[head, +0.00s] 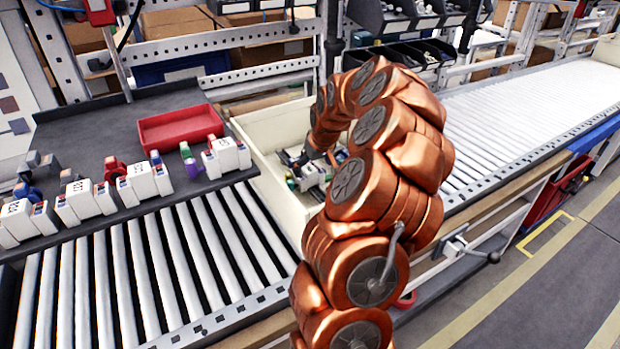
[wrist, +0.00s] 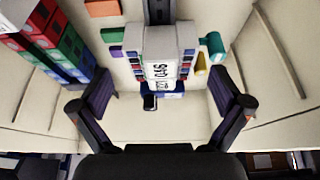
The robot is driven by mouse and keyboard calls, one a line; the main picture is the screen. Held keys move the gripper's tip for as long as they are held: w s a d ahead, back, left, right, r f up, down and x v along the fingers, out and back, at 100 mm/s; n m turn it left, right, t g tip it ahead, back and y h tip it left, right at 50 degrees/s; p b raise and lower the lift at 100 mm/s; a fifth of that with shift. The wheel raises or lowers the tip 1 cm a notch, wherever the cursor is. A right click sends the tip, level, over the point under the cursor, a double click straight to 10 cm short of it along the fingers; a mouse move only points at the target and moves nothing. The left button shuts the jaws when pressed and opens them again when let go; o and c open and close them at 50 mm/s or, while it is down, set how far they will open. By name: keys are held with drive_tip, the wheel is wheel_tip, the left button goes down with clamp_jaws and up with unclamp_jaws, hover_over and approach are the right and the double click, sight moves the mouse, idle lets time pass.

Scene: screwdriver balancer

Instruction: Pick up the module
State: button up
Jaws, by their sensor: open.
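A white and grey module (wrist: 165,62) with a printed label and rows of small coloured blocks along its sides lies in a cream bin (wrist: 120,125). In the wrist view it is at the upper middle, ahead of my gripper (wrist: 160,90). The two fingers are spread wide, one on each side of the module's near end, with gaps between. In the head view my copper arm reaches down into the cream bin (head: 277,123) and hides part of its contents. White parts (head: 313,174) show in the bin there, but I cannot tell which is the module.
In the wrist view, red, green and blue blocks (wrist: 50,45) line the bin's left side; small coloured pieces lie around the module. In the head view, a red tray (head: 180,128) and several white modules (head: 142,182) sit on the dark table left of the bin. Roller conveyors (head: 530,95) flank it.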

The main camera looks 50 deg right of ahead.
sight(311, 170)
drive_tip(key=shift+p+x, duration=0.6)
drive_tip(key=shift+x, duration=1.65)
drive_tip(key=c, duration=1.3)
drive_tip(key=shift+r, duration=0.15)
wheel_tip(311, 170, up, 10)
drive_tip(key=shift+f+b, duration=0.25)
drive_tip(key=shift+b, duration=0.7)
wheel_tip(311, 170, up, 9)
drive_tip(key=shift+a+f+p, duration=0.15)
drive_tip(key=shift+f+p, duration=0.05)
drive_tip(key=shift+p, duration=0.85)
